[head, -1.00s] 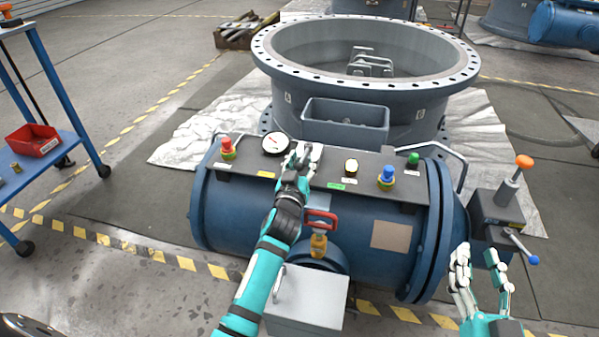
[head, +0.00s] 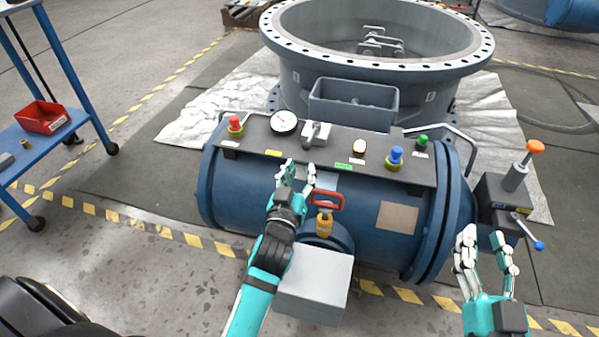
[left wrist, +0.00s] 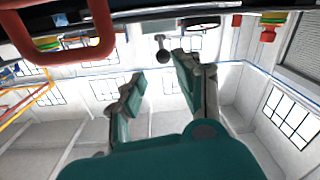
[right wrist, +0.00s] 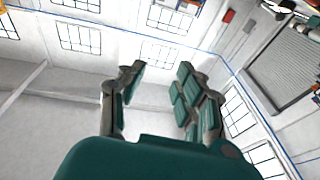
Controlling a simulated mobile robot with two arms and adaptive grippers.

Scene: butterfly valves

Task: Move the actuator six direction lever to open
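The blue actuator cylinder (head: 260,192) lies across the middle of the head view with a grey control panel (head: 335,172) on top. A small grey lever on a white base (head: 317,132) stands on the panel beside the round gauge; its setting is too small to read. In the left wrist view, a dark ball-ended lever (left wrist: 162,50) shows beyond the fingers. My left gripper (head: 298,170) is open and empty, in front of the panel and below the lever, apart from it. My right gripper (head: 484,240) is open and empty near the cylinder's right end.
A red button (head: 235,125) and a blue one (head: 395,156) flank the panel lever. A box with an orange-knobbed lever (head: 535,147) and blue-knobbed lever (head: 538,245) stands at right.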

